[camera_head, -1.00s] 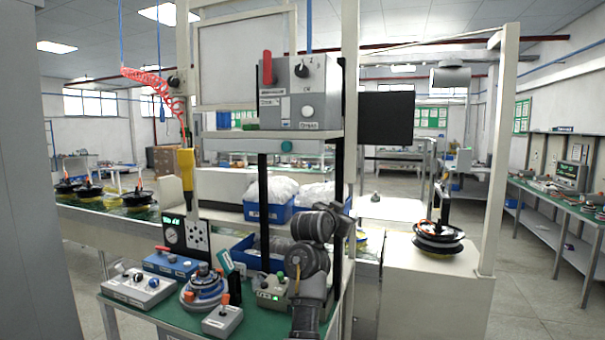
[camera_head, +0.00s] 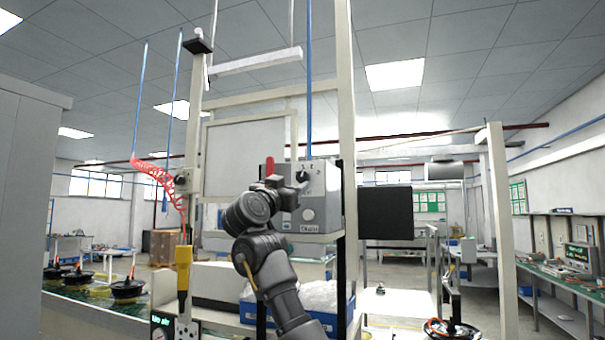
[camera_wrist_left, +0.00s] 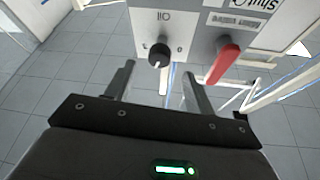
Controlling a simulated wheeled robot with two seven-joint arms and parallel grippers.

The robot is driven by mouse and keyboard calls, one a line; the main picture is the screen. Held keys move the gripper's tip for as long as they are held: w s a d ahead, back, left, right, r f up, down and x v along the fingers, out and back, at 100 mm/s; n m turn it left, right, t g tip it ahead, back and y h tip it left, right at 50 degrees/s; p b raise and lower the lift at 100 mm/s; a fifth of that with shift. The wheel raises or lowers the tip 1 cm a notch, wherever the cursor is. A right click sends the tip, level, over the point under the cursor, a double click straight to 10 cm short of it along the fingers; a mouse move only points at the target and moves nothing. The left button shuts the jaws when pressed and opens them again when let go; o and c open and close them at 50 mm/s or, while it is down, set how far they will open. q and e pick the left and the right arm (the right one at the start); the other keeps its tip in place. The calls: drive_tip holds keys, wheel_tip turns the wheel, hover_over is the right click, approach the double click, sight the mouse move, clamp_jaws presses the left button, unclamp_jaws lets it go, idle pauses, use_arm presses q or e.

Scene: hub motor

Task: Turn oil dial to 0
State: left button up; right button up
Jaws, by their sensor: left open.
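The oil dial is a small round black knob on a grey control box (camera_head: 322,212). In the left wrist view the oil dial (camera_wrist_left: 159,54) sits on the light panel below an upside-down "Oil" label, with a mark on each side. A small pale pointer on it seems to face the bottom of the picture. A red lever (camera_wrist_left: 223,64) is right of it. My left gripper (camera_wrist_left: 157,84) is open and empty, its fingers short of the dial and to either side of it. In the head view my left gripper (camera_head: 290,190) is at the box front, partly covering it.
The red lever (camera_head: 269,167) also shows in the head view, close to the gripper. A black screen (camera_head: 385,213) stands right of the box. White frame posts (camera_head: 347,120) rise beside it. A yellow tool (camera_head: 183,268) hangs at left on a red coiled hose (camera_head: 160,178).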

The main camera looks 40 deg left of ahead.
sight(301, 177)
use_arm(q)
drive_tip(key=p+x, duration=0.1)
drive_tip(key=x, duration=0.1)
drive_tip(key=p+x, duration=0.1)
drive_tip(key=x, duration=0.1)
drive_tip(key=p+x, duration=0.1)
drive_tip(key=x, duration=0.1)
drive_tip(key=shift+w+r+p, duration=0.1)
drive_tip(key=shift+r+p, duration=0.25)
drive_tip(key=shift+w+a+p, duration=0.2)
drive_tip(key=shift+w+p, duration=0.2)
drive_tip(key=shift+w, duration=0.3)
drive_tip(key=c, duration=1)
